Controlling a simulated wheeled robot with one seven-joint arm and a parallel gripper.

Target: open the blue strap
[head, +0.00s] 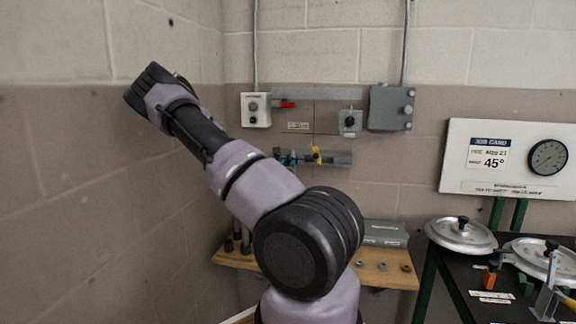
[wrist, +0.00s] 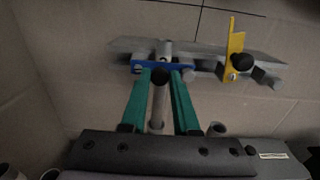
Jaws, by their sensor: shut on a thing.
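The blue strap (wrist: 141,65) lies crosswise over a grey upright rod on the grey wall bracket (wrist: 210,57). A black knob (wrist: 160,77) sits at the strap's middle. My gripper (wrist: 161,77) has its two green fingers on either side of this knob, closed on it, with the strap just behind the fingertips. The blue strap also shows in the head view (head: 282,156), partly behind my arm. My fingers cannot be made out in the head view. Part of the rod behind the knob is hidden.
A yellow strap (wrist: 235,55) stands upright on the same bracket, right of the blue one, with its own black knob. Below is a wooden shelf (head: 375,270) with a grey box (head: 386,233). Switch boxes (head: 391,107) are on the wall above. Left is bare wall.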

